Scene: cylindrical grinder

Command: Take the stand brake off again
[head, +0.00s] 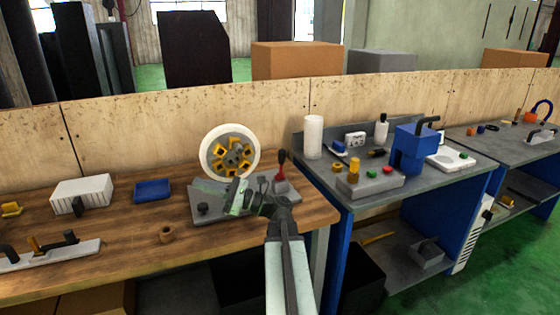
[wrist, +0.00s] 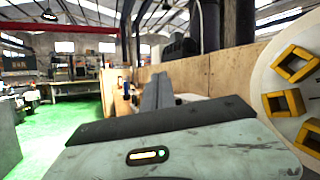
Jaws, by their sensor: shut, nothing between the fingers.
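The stand is a grey base plate (head: 205,188) on the wooden bench. It carries a white-rimmed wheel (head: 205,158) with several yellow pieces on its face, also at the right edge of the wrist view (wrist: 275,65). My wrist hides part of the base.
A dark knob (head: 203,208) sits on the base's left. A brown ring (head: 166,234), a blue tray (head: 153,190) and a white ribbed box (head: 82,194) lie further left. A grey table (head: 335,190) with a blue machine (head: 412,145) adjoins on the right.

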